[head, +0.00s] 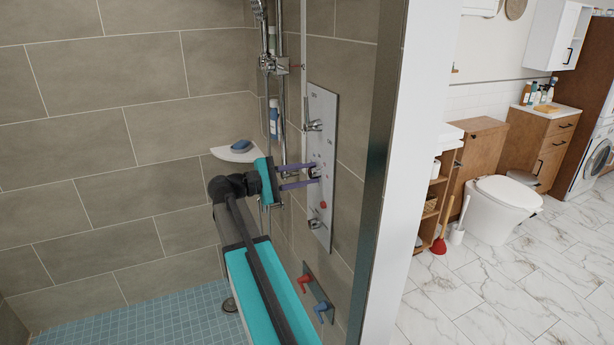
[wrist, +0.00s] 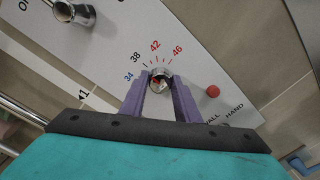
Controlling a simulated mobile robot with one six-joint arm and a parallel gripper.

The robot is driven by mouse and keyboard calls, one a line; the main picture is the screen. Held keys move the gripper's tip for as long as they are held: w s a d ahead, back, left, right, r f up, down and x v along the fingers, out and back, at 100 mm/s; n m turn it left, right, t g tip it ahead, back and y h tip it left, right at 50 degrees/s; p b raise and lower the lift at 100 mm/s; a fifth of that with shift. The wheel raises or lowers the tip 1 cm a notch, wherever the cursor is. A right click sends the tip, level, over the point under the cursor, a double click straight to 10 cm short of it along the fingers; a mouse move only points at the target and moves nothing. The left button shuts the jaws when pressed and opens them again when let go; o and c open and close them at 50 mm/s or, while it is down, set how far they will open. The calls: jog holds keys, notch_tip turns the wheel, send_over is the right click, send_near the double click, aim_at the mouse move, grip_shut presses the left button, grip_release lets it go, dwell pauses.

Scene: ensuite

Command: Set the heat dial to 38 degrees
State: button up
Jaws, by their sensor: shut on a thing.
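The heat dial (wrist: 160,78) is a small chrome knob on the grey shower panel (wrist: 110,45). The numbers 34 in blue, 38 in black, and 42 and 46 in red fan around its upper side. My gripper (wrist: 160,86) is shut on the dial, with one purple finger on each side of it. In the head view my gripper (head: 315,173) reaches the middle of the tall panel (head: 323,110) from the left. A small red and white patch shows on the dial's face. I cannot tell for sure which number it points to.
A red button (wrist: 213,91) sits right of the dial. Chrome knobs stand above (head: 313,126) and below (head: 316,223) it on the panel. A vertical shower rail (head: 281,110) and a corner shelf (head: 235,154) are to the left. Red and blue levers (head: 317,293) are lower down.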

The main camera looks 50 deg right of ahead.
jog(key=shift+f, duration=0.1)
jog(key=o, duration=1.1)
jog(key=shift+c, duration=0.2)
jog(key=shift+a, duration=0.1)
jog(key=b+v, duration=0.2)
jog(key=v, duration=1.1)
jog(key=shift+a+b, duration=0.35)
jog(key=shift+b, duration=0.05)
